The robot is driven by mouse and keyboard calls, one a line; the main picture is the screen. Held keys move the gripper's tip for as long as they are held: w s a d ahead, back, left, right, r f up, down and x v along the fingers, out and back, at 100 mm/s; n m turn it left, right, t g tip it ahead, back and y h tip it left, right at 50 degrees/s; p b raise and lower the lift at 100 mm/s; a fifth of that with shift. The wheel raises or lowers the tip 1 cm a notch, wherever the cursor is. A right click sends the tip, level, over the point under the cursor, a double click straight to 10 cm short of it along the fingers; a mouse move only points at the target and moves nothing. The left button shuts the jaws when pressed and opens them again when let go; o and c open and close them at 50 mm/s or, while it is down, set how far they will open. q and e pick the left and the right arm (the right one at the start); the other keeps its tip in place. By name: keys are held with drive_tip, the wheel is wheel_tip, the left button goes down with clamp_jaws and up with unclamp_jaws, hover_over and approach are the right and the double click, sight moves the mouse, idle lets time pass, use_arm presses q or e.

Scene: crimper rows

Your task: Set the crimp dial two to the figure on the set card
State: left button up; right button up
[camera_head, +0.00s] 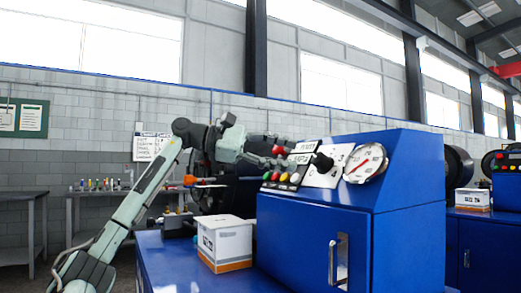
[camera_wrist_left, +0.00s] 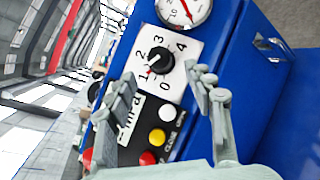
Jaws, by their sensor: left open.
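The crimp dial (camera_wrist_left: 160,60) is a black knob on a white plate with figures 0 to 4, on the sloped blue panel. Its red mark sits at the lower left, near the 1 and 2. In the head view the left gripper (camera_head: 280,152) is just left of the dial. My right gripper is not in view.
A round gauge (camera_head: 365,163) is right of the dial. Coloured buttons (camera_wrist_left: 157,137) lie below it on the black panel. A white box (camera_head: 225,242) stands on the blue bench left of the blue cabinet (camera_head: 300,235). Another crimper stands at far right.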

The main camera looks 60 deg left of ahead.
use_arm(q)
drive_tip(key=v, duration=0.5)
drive_tip(key=shift+s+a, duration=0.25)
drive_tip(key=shift+r, duration=0.1)
idle(0.3)
